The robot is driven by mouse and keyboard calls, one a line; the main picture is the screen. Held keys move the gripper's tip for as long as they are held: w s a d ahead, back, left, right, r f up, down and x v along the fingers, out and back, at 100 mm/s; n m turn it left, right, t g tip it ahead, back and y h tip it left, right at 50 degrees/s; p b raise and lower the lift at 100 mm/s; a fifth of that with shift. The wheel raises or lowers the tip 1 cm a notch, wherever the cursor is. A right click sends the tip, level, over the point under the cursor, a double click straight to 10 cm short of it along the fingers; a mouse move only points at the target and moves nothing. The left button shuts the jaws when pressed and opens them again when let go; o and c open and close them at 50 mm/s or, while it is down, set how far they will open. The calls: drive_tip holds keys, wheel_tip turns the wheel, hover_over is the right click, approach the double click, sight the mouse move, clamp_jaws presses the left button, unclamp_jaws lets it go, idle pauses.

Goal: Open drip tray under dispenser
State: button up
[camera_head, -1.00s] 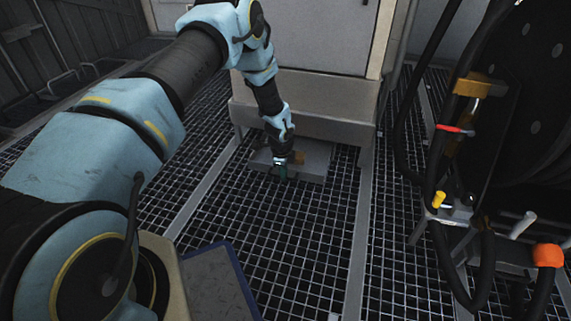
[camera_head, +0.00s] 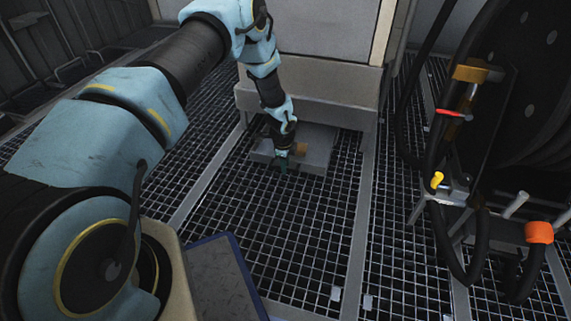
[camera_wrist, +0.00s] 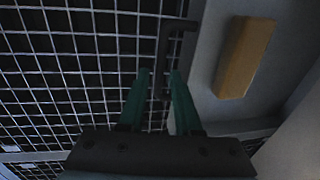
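The drip tray (camera_head: 314,152) is a flat grey tray low under the dispenser cabinet (camera_head: 320,99), just above the floor grating. In the wrist view the tray (camera_wrist: 208,85) shows as a grey surface on the right, with a dark bar handle (camera_wrist: 166,48) along its front edge. My gripper (camera_head: 281,165) is at the tray's front edge. The exact finger contact is dark and hard to see.
A brown-orange block (camera_wrist: 246,57) lies on the tray. A hose reel (camera_head: 530,90) with hanging hoses and an orange-capped fitting (camera_head: 538,232) stands at the right. Open floor grating (camera_head: 300,225) lies in front of the tray.

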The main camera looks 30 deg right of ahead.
drive_tip(key=shift+o, duration=0.7)
wheel_tip(320, 180, up, 11)
drive_tip(key=s+a+p, duration=0.1)
drive_tip(key=p, duration=0.3)
drive_tip(key=shift+s+a, duration=0.15)
drive_tip(key=shift+s, duration=0.1)
drive_tip(key=shift+f, duration=0.15)
